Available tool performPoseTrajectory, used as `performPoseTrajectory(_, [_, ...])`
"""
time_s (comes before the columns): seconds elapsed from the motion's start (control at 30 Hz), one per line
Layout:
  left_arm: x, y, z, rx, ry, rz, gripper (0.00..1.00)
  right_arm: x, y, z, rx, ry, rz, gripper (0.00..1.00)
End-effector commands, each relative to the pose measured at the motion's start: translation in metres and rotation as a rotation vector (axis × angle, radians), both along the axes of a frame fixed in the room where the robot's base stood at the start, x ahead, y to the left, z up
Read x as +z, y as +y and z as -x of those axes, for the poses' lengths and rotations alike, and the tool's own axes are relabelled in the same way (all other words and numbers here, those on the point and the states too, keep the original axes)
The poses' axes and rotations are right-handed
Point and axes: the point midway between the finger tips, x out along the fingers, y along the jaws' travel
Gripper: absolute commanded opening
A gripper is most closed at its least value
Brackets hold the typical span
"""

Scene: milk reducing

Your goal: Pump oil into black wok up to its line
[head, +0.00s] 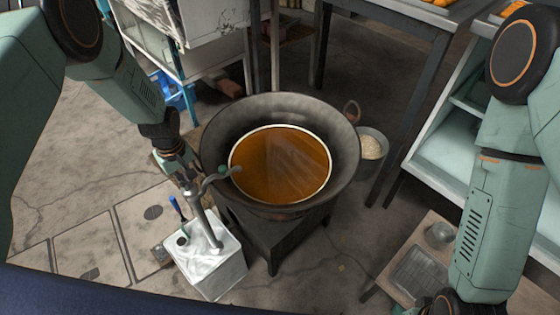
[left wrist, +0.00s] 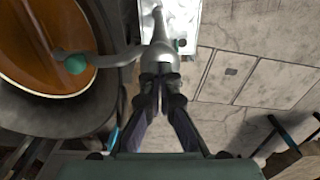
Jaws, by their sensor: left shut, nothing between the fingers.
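The black wok (head: 225,120) stands on a dark stand and holds amber oil (head: 280,165). A pale ring line (head: 232,150) runs around the oil, whose edge appears to meet it. A white oil canister (head: 215,268) with a grey pump (head: 205,218) stands left of the wok. The pump's spout, with a green tip (head: 224,170), reaches over the wok's rim. My left gripper (head: 184,172) is shut and empty at the pump's head. In the left wrist view its fingertips (left wrist: 161,76) are right at the pump head (left wrist: 162,55); contact is unclear. My right gripper is out of view.
A bucket of pale contents (head: 371,146) stands right of the wok. A low table with a tray (head: 415,272) is at lower right, below a pale shelf unit (head: 450,140). A blue-handled tool (head: 176,207) is beside the pump.

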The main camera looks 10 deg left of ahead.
Motion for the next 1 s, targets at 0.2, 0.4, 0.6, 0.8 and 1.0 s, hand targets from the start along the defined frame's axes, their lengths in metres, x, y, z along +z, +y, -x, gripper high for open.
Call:
performPoseTrajectory(0.2, [0.021,0.0,0.0,0.0,0.0,0.0,0.0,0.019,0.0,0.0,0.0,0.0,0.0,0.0])
performPoseTrajectory(0.4, [0.036,0.0,0.0,0.001,0.001,0.001,0.0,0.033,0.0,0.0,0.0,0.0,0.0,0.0])
performPoseTrajectory(0.6, [0.051,0.0,0.0,0.001,0.001,0.001,0.0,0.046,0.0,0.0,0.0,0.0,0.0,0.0])
performPoseTrajectory(0.8, [0.067,0.0,0.0,0.001,0.0,0.0,0.0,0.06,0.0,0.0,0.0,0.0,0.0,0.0])
performPoseTrajectory(1.0, [0.082,0.0,0.0,0.001,0.0,0.0,0.0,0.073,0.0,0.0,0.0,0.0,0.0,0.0])
